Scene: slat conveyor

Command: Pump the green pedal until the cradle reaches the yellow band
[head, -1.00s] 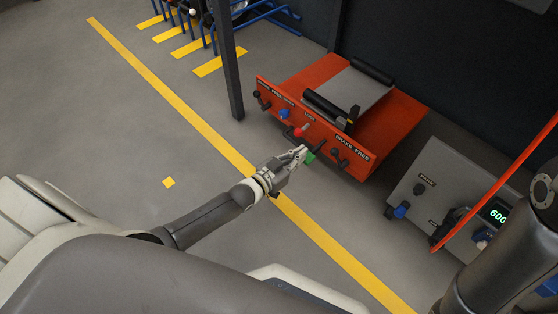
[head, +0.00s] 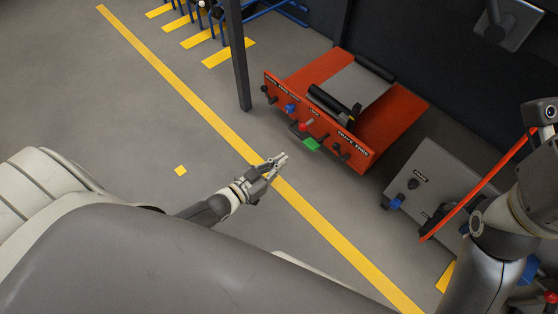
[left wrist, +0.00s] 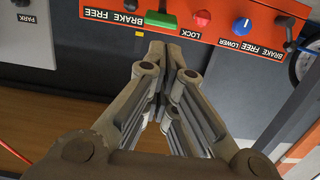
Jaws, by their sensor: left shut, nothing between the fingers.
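The green pedal (head: 311,144) sticks out low at the front of the orange machine; it also shows in the left wrist view (left wrist: 160,19), just beyond the fingertips. The cradle appears to be the grey plate (head: 358,82) between black rollers on the machine's top. A small yellow mark (head: 352,117) shows near the front roller; I cannot tell whether it is the band. My left gripper (head: 284,158) is shut and empty, in front of the pedal and apart from it; its fingers also show in the left wrist view (left wrist: 168,50). My right gripper is not discernible.
A red knob (head: 303,126) labelled LOCK and a blue knob (head: 290,108) sit left of the pedal. A grey control box (head: 425,170) stands to the right. A dark post (head: 238,60) rises left of the machine. A yellow floor line (head: 215,123) crosses open floor.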

